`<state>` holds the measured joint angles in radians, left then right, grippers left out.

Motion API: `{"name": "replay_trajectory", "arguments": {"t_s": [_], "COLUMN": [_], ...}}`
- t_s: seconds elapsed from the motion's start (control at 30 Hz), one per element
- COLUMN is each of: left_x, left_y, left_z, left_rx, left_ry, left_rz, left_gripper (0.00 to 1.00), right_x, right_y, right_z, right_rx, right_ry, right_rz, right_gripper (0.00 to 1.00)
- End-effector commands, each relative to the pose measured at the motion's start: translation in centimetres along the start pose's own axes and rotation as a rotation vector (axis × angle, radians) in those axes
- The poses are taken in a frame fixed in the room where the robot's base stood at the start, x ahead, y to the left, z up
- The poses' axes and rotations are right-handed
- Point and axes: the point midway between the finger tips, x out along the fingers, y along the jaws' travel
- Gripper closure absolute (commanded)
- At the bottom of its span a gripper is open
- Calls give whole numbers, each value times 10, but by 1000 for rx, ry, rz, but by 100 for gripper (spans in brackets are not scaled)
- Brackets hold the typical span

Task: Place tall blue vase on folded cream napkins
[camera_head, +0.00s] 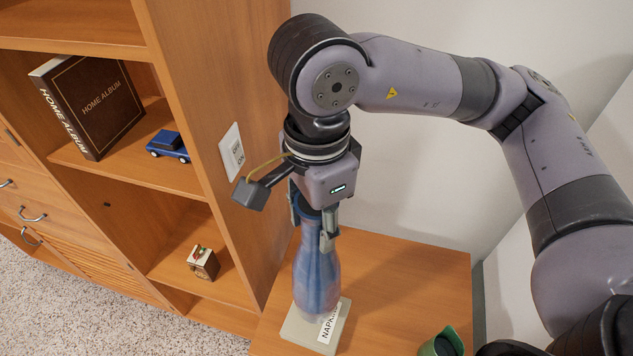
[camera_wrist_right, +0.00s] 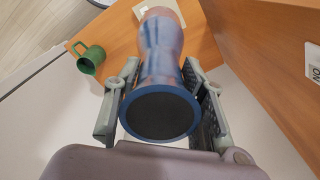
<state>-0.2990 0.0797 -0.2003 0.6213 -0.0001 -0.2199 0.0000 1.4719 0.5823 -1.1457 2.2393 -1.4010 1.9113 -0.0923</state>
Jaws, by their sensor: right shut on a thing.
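The tall blue vase (camera_head: 317,270) is upright, with its lower end over the folded cream napkins (camera_head: 297,328), which lie on the wooden table. The napkins carry a white label with dark lettering. I cannot tell whether the vase base touches them. My right gripper (camera_head: 316,222) is shut on the vase near its top. In the right wrist view the vase (camera_wrist_right: 160,60) stands between the two fingers (camera_wrist_right: 165,108), its dark round mouth facing the camera. A corner of the napkins (camera_wrist_right: 143,8) shows beyond its far end. My left gripper is not in view.
The wooden table (camera_head: 400,275) has bare room right of the vase.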

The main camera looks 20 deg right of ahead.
Motion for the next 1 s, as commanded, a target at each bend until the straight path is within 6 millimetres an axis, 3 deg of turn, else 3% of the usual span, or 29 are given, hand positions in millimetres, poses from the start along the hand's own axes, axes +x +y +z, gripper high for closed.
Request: {"name": "replay_trajectory", "arguments": {"t_s": [0.6,1.0], "left_x": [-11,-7], "left_y": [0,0], "left_z": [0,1], "left_rx": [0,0], "left_ry": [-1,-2], "left_rz": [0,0], "left_gripper": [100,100], "right_x": [60,64], "right_y": [0,-1], "right_z": [0,0], "right_rx": [-1,-1], "right_ry": [-2,-2], "right_rz": [-2,-4], "right_gripper": [100,100]}}
